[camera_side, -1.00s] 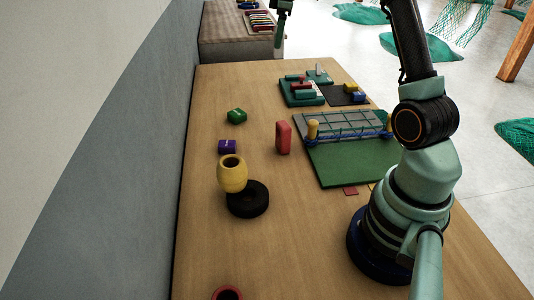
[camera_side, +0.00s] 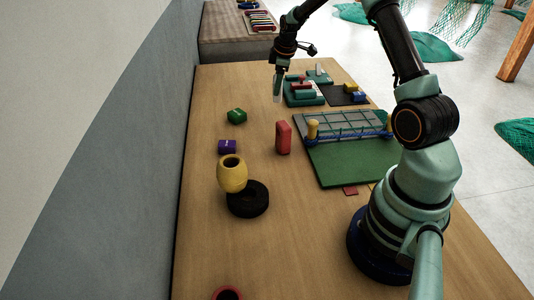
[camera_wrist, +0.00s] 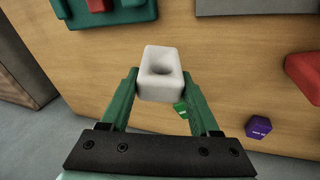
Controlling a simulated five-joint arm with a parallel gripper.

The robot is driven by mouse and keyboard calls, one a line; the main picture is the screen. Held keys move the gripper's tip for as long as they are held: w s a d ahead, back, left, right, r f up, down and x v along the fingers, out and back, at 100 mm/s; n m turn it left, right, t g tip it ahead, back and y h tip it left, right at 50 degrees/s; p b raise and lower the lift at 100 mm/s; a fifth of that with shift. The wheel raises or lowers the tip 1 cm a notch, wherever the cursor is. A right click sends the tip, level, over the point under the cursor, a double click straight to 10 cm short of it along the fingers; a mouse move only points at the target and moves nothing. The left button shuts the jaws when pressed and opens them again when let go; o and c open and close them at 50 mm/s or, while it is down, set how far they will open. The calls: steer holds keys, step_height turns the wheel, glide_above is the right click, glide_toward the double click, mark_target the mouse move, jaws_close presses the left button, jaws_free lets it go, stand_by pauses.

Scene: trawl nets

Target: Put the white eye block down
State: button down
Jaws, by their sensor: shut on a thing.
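The white eye block (camera_wrist: 161,76) is a small white block with a round hole, seen in the wrist view between the two green fingers of my gripper (camera_wrist: 160,95). My gripper is shut on it. In the side view my gripper (camera_side: 278,78) points down at the far part of the table, just left of the teal tray. The white block (camera_side: 277,97) shows small and pale at the fingertips there. I cannot tell whether it touches the table.
The teal tray (camera_side: 302,99) with red and teal blocks lies close on the right. A green block (camera_side: 236,116), a purple block (camera_side: 227,147), a red block (camera_side: 283,138) and a yellow cup (camera_side: 232,174) stand nearer. The wooden table (camera_side: 225,85) left of my gripper is bare.

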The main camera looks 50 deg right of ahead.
steer(key=shift+f, duration=1.95)
steer(key=shift+c, duration=0.6)
jaws_free()
steer(key=shift+f, duration=0.15)
steer(key=v, duration=1.2)
steer(key=s+a+r+m, duration=0.1)
steer(key=s+a+r, duration=0.15)
steer(key=a, duration=0.25)
steer(key=s+a+r+m+t, duration=0.1)
steer(key=a+r, duration=0.2)
steer(key=a, duration=0.1)
steer(key=s+a+r+m, duration=0.1)
steer(key=a+r, duration=0.2)
steer(key=a, duration=0.2)
steer(key=s+a+m+t+y, duration=0.1)
steer(key=s+a+m+y, duration=0.1)
steer(key=s+a, duration=0.9)
steer(key=shift+s+a+r+m, duration=0.15)
steer(key=shift+s+a+m, duration=0.2)
steer(key=shift+a+m, duration=0.35)
steer(key=shift+s+a, duration=0.15)
steer(key=shift+s, duration=0.1)
steer(key=shift+c, duration=1.2)
